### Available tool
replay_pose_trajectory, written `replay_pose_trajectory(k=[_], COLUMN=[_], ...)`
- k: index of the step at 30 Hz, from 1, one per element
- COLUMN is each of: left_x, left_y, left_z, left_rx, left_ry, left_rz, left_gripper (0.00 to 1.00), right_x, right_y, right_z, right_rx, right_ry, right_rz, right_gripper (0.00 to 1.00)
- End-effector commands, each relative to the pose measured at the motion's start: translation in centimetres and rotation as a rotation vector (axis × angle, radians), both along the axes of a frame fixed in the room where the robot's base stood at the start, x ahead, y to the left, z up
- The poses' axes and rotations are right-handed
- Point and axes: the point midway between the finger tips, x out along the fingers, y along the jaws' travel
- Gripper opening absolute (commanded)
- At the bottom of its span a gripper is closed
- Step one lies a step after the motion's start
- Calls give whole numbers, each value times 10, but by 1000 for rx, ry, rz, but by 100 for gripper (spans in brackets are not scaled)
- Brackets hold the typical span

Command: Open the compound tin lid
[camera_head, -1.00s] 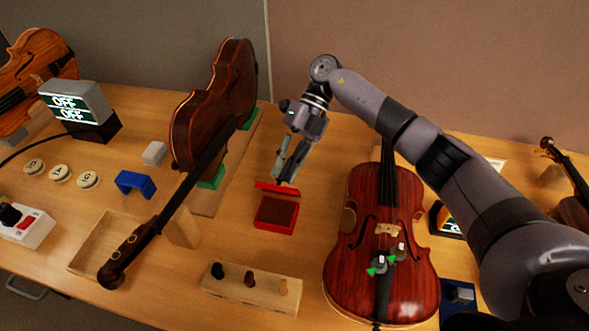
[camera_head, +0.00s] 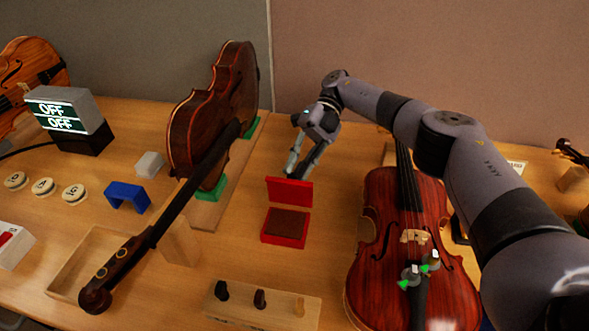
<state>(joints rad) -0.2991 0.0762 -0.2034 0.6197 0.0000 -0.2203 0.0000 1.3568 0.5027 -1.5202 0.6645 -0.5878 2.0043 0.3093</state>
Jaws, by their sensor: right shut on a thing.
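The red compound tin (camera_head: 285,241) sits on the bench between the two violins, with a dark brown block of compound (camera_head: 287,222) inside. Its red lid (camera_head: 289,191) stands about upright at the tin's back edge, so the tin is open. My right gripper (camera_head: 297,172) reaches in from behind the lid, with its fingers shut at the lid's top edge. The fingertips are partly hidden by the lid. My left gripper is not in view.
A violin (camera_head: 412,250) lies to the right, close under my right arm. A violin on its side (camera_head: 212,125) stands in green-padded supports to the left. A wooden peg block (camera_head: 262,308) lies in front of the tin. Bare bench surrounds the tin.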

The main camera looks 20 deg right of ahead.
Motion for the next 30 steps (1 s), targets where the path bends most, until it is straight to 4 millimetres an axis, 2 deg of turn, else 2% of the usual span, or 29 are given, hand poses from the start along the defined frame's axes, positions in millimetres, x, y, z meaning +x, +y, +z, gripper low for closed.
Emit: replay_pose_trajectory(k=[1,14,15,24,30], left_x=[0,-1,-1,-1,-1], left_y=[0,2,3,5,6], left_z=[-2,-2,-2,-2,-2], left_rx=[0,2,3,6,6], left_ry=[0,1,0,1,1], left_rz=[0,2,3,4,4], left_gripper=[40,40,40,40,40], right_x=[-2,-3,-3,-2,-1], right_y=[1,1,1,0,0], right_z=[-5,-5,-5,-3,-2], right_rx=[-3,-2,-2,1,1], right_ry=[9,15,16,11,9], right_rz=[8,13,12,7,5], right_gripper=[0,0,18,37,37])
